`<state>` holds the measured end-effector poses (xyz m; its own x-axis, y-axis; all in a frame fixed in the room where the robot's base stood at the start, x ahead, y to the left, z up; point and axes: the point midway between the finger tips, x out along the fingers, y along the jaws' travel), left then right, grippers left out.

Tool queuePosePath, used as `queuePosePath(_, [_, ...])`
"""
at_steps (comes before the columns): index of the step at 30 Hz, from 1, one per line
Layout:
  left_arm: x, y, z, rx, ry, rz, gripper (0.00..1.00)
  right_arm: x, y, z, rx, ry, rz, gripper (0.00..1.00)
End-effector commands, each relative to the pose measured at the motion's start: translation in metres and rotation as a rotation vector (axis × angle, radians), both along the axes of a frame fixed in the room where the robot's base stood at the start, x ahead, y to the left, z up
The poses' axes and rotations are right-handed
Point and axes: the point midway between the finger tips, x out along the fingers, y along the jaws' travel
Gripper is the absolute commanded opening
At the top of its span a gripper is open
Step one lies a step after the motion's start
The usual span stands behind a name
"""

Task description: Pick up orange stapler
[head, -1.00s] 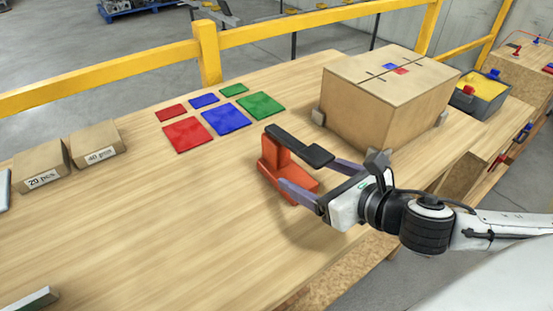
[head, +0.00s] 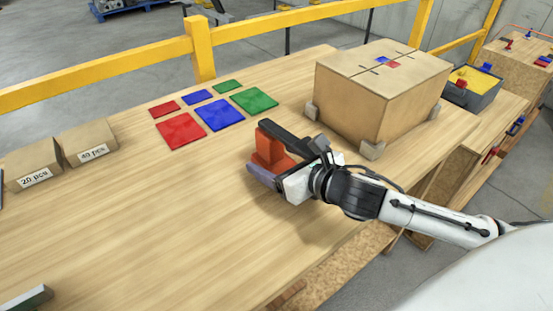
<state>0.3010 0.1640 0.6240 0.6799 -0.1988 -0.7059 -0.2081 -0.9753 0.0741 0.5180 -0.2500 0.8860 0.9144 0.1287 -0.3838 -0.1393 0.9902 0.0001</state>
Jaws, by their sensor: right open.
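My right gripper (head: 274,164) is open and low at the stapler. My left gripper is not in view.
A large cardboard box (head: 378,98) stands close by at the right, held by corner blocks. Red, blue and green squares (head: 219,115) lie beyond the stapler. Two small labelled boxes (head: 88,143) stand at the left. A yellow rail (head: 120,70) runs behind. The table's left middle is clear.

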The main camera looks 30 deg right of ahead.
Motion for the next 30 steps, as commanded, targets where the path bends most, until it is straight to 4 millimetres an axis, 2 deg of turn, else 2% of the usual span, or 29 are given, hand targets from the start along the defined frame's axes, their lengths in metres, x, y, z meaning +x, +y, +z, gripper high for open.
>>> queuePosePath(5, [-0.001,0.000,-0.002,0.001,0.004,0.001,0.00,0.000,0.000,0.000,-0.001,0.000,0.001,0.77])
queuePosePath(6, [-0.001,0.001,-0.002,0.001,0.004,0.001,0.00,0.000,0.000,0.000,-0.001,0.000,0.001,0.73])
queuePosePath(19, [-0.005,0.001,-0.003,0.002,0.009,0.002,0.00,0.000,0.000,0.000,-0.001,0.000,0.001,0.01])
queuePosePath(26, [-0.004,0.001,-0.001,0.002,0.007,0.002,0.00,0.001,0.000,0.005,0.000,-0.011,0.003,0.00])
queuePosePath(30, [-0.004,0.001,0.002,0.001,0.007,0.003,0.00,0.002,0.000,0.016,-0.002,-0.014,0.004,0.00])
